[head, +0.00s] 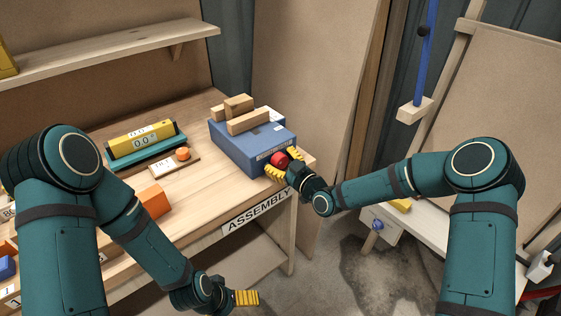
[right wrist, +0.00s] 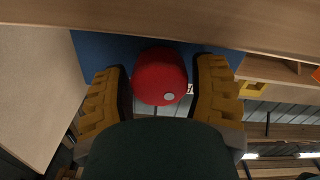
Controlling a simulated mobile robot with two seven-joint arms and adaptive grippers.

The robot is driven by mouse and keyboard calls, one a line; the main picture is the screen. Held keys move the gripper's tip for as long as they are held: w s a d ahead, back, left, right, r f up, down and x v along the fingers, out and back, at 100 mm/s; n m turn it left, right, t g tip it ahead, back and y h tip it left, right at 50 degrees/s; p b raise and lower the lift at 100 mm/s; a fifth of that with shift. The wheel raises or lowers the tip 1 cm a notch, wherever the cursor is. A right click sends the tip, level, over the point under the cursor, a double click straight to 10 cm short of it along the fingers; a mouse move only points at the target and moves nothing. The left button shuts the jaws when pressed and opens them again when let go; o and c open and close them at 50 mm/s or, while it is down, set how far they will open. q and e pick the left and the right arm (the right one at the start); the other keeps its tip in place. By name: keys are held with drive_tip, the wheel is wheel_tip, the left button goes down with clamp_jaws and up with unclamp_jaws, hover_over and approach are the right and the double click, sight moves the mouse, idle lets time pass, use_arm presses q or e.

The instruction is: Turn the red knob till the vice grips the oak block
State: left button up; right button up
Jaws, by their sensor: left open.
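The blue vice (head: 230,142) stands at the right end of the bench. Several pale wooden pieces lie on top, one of them a long block (head: 248,122) near the front; I cannot tell which is the oak block or whether it is gripped. The red knob (head: 280,160) is on the vice's front; it also shows in the right wrist view (right wrist: 160,76) with a pale dot on its face. My right gripper (head: 284,164) has its yellow fingers on both sides of the knob, seemingly touching it. My left gripper (head: 247,297) is open and empty, low in front of the bench.
An orange box (head: 154,201) is near the front edge. A white-topped stand (head: 455,233) is at right.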

drive_tip(key=c, duration=0.6)
drive_tip(key=shift+m, duration=0.4)
drive_tip(key=m, duration=0.2)
drive_tip(key=shift+m, duration=2.1)
drive_tip(key=o, duration=1.2)
